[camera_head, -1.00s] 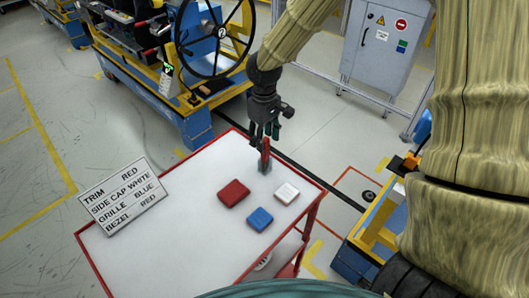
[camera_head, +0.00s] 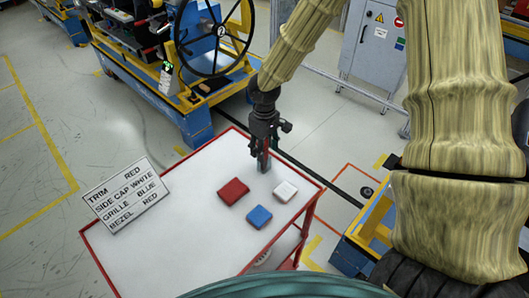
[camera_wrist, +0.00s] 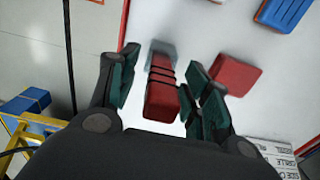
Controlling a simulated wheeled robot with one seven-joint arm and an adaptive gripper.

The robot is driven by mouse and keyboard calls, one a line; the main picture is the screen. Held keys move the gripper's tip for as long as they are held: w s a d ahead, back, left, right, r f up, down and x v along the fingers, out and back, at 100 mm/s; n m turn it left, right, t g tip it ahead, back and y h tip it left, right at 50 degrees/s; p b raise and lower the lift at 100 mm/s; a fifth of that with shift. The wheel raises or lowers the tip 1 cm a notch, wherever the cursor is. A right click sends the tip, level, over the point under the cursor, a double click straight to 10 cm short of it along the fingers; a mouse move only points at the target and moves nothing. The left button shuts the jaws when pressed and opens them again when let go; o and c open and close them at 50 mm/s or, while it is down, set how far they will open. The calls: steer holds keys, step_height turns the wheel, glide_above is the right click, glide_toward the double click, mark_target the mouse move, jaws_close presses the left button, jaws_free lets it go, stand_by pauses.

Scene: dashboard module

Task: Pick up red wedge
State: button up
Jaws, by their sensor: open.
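The red wedge (camera_head: 264,158) stands upright in a small grey base (camera_head: 264,168) near the far edge of the white-topped table. In the wrist view the wedge (camera_wrist: 159,97) shows dark lines across it, and the grey base (camera_wrist: 162,47) is at its far end. My gripper (camera_head: 263,146) is directly above and around the wedge. In the wrist view my gripper (camera_wrist: 163,80) is open, with one finger on each side of the wedge and a visible gap to each.
On the white table (camera_head: 165,245) lie a red block (camera_head: 233,191), a blue block (camera_head: 259,217) and a white block (camera_head: 285,191). A lettered sign (camera_head: 126,195) stands at the left. A machine with a black wheel (camera_head: 213,40) is behind the table.

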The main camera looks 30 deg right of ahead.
jaws_close()
steer(key=shift+r, duration=0.1)
